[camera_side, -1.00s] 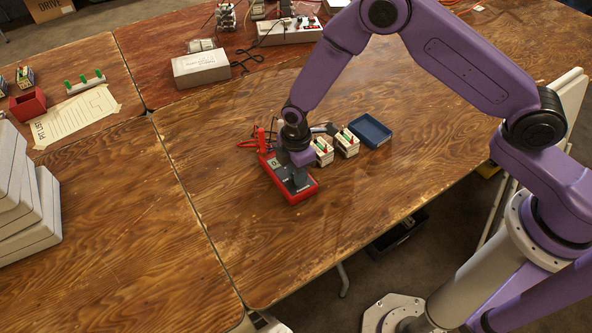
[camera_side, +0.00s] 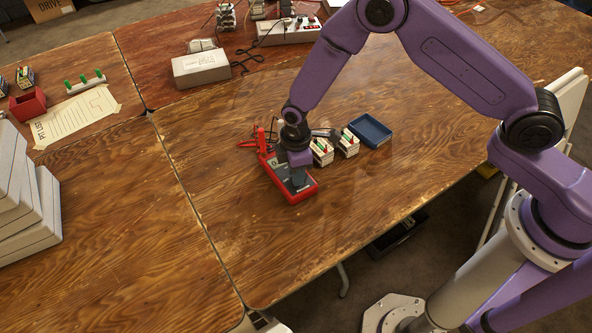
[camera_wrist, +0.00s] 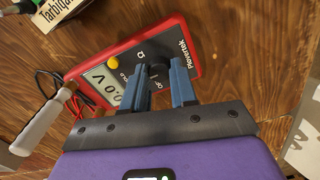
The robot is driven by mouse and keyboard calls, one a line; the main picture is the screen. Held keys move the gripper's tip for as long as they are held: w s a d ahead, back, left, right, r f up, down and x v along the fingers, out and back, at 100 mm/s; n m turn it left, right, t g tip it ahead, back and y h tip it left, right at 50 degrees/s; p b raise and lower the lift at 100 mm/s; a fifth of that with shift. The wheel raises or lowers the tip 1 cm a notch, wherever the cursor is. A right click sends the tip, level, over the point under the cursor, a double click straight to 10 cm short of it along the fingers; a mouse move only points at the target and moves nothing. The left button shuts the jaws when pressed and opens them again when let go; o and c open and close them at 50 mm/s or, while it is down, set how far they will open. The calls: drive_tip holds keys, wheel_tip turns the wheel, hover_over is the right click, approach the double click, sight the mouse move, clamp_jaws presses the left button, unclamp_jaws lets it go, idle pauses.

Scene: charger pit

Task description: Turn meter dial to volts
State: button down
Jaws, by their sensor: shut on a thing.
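The red meter (camera_side: 303,197) lies flat on the wooden table in the side view. The wrist view shows its red case (camera_wrist: 180,30), a yellow button, and a display (camera_wrist: 104,85) that seems to read 0.0 V. My gripper (camera_side: 298,183) points down over the meter's face. In the wrist view my gripper (camera_wrist: 162,82) has its two blue-grey fingers on either side of the dark dial (camera_wrist: 158,72), shut on it. The fingers hide part of the dial and its markings, so I cannot tell its exact pointer position.
Red and black leads (camera_side: 250,143) lie at the meter's far end. Two white blocks with coloured terminals (camera_side: 321,152) and a blue tray (camera_side: 371,131) stand to the right. A handled tool (camera_wrist: 45,125) lies close by in the wrist view. The table's near part is clear.

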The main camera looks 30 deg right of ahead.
drive_tip(key=c, duration=0.9)
unclamp_jaws()
wheel_tip(320, 180, up, 18)
drive_tip(key=shift+f, duration=0.25)
drive_tip(key=s+d+r, duration=0.3)
drive_tip(key=s+d, duration=0.3)
drive_tip(key=s, duration=0.3)
drive_tip(key=s+d+r+m, duration=0.1)
drive_tip(key=s+d+r, duration=0.1)
drive_tip(key=s+d, duration=0.4)
drive_tip(key=s+d+r+m, duration=0.1)
drive_tip(key=s+d+r, duration=0.2)
drive_tip(key=s, duration=1.1)
drive_tip(key=shift+s+d+r, duration=0.1)
drive_tip(key=shift+d+r, duration=0.05)
drive_tip(key=shift+d, duration=0.65)
drive_tip(key=shift+d+r, duration=0.15)
drive_tip(key=shift+d, duration=0.65)
